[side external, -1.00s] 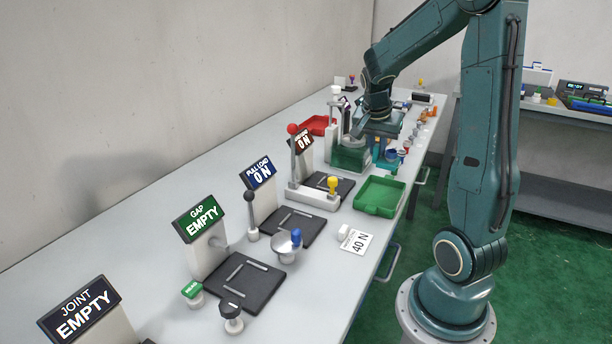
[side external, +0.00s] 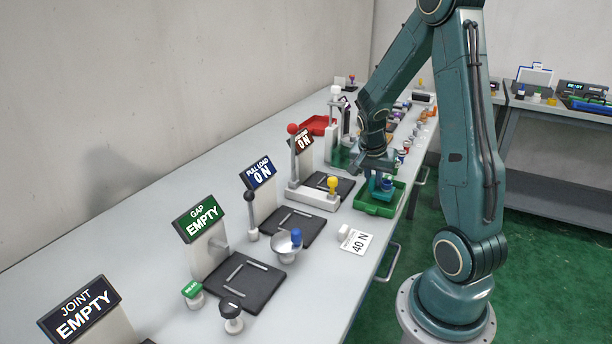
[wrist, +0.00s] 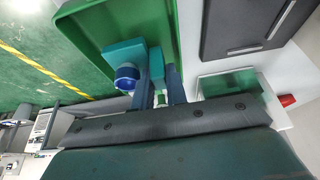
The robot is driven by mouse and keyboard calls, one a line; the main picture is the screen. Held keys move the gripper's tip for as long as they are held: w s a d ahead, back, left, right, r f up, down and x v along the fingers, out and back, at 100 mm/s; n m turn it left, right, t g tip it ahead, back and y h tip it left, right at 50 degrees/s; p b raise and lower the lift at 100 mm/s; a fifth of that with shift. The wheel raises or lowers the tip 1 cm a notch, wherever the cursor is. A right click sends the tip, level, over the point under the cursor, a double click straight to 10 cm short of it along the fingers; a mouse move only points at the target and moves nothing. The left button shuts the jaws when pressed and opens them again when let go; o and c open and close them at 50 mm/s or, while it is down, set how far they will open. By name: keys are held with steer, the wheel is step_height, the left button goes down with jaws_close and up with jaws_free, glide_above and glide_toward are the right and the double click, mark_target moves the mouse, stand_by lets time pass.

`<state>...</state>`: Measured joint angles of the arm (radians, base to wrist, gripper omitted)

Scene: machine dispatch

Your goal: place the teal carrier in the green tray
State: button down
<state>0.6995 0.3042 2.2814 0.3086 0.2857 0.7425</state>
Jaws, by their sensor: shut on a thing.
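The teal carrier (side external: 384,189), with a blue round part on it, is over or inside the green tray (side external: 372,209). I cannot tell whether it touches the tray floor. In the wrist view the carrier (wrist: 118,53) and its blue-capped part are seen against the tray (wrist: 92,32). My gripper (side external: 376,170) is shut on the carrier's upright teal tab (wrist: 157,68), with a finger on each side. My wrist hides the back part of the tray in the side view.
A black pad with a yellow-knobbed fixture (side external: 333,184) stands left of the tray. Small parts line the bench's far right edge.

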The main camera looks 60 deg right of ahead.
steer(key=shift+f, duration=0.7)
steer(key=shift+f, duration=0.15)
steer(key=c, duration=1.7)
jaws_free()
steer(key=v, duration=1.2)
